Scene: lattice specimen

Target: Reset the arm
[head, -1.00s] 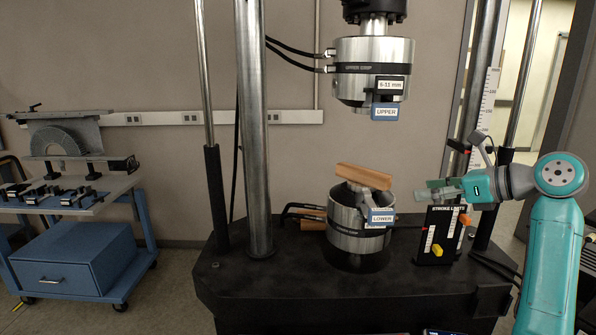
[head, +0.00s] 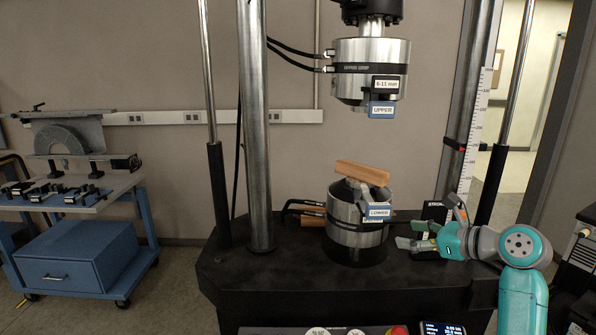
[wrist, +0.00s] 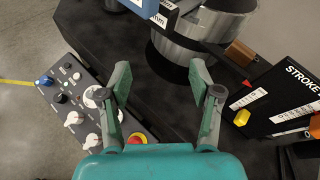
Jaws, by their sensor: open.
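My gripper (head: 415,237) is open and empty, to the right of the lower grip and low over the black machine base. In the wrist view its two fingers (wrist: 160,88) are spread apart with nothing between them. The lower grip (head: 345,208) is a metal cylinder labelled LOWER, and it also shows at the top of the wrist view (wrist: 212,25). A tan bar-shaped specimen (head: 362,173) lies tilted on top of the lower grip. The upper grip (head: 350,62) hangs above, apart from the specimen.
The black stroke limits panel (wrist: 285,95) stands right of my gripper, with yellow and orange tabs. A control panel (wrist: 85,105) with knobs and a red button lies at the front left. Steel columns (head: 255,130) flank the grips. A blue cart (head: 75,262) stands far left.

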